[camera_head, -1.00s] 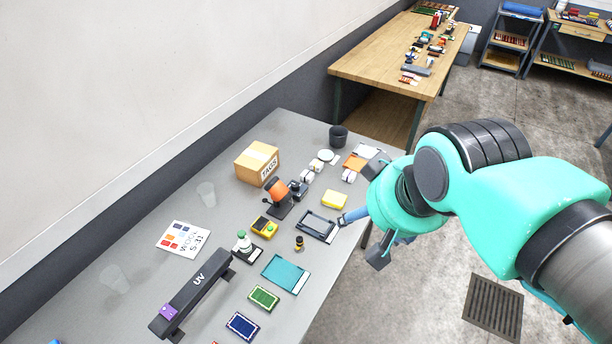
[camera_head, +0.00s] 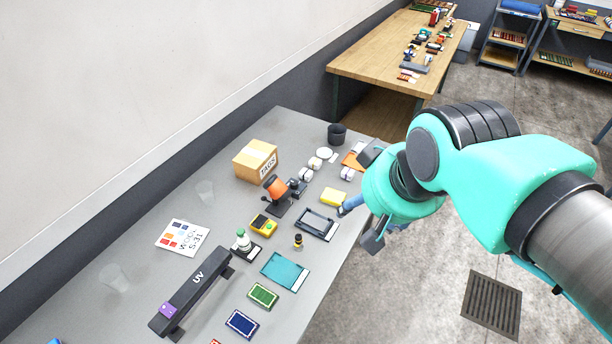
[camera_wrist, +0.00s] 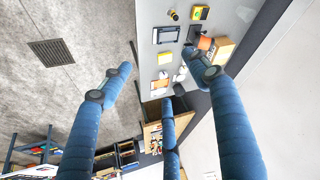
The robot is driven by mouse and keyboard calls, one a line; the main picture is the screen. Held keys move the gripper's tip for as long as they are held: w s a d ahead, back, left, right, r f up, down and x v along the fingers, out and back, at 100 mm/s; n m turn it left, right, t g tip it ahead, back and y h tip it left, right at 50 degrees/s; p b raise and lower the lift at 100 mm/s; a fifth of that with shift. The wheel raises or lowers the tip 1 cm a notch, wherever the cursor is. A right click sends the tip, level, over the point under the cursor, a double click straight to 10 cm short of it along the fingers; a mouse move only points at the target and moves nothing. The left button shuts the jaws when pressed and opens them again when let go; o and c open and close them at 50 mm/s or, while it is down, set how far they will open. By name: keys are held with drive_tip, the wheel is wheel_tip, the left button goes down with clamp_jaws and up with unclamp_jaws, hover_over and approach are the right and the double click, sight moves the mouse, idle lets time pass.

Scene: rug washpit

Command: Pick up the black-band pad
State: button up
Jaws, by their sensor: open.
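Several small white rounded pads lie near the far right end of the grey table: a front one (camera_head: 306,175), a middle one (camera_head: 315,164) and one by the table's right edge (camera_head: 346,173). Their bands are too small to tell apart, so I cannot say which is the black-band pad. White pads (camera_wrist: 180,75) also show between my fingers in the wrist view, blurred and small. My gripper (camera_head: 362,222) is open and empty, above the table's right edge, nearer the camera than the pads. Its blue fingers are spread wide in the wrist view (camera_wrist: 165,82).
Near the pads are a yellow block (camera_head: 333,197), an orange microscope (camera_head: 278,190), a tags box (camera_head: 255,160) and a black cup (camera_head: 337,134). A dark-framed tray (camera_head: 316,225) lies left of my gripper. Floor is free right of the table.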

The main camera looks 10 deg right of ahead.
drive_tip(key=w+r+m+g+p, duration=0.2)
drive_tip(key=w+r, duration=0.1)
drive_tip(key=w, duration=1.4)
drive_tip(key=w+f+m+g+p, duration=0.1)
drive_tip(key=w+f+m+p, duration=0.3)
drive_tip(key=w, duration=1.2)
drive_tip(key=w+d+f+m+g+p, duration=0.1)
drive_tip(key=w+f, duration=0.9)
drive_tip(key=f, duration=0.4)
drive_tip(key=w+d+f+m+g+p, duration=0.1)
drive_tip(key=w+f, duration=1)
drive_tip(key=f, duration=0.4)
drive_tip(key=shift+w+f+m+g, duration=0.25)
drive_tip(key=shift+m+g, duration=0.05)
drive_tip(key=shift+m, duration=0.1)
drive_tip(key=shift+f, duration=0.1)
hover_over(306, 172)
drive_tip(key=shift+f, duration=4.15)
drive_tip(key=shift+f, duration=0.2)
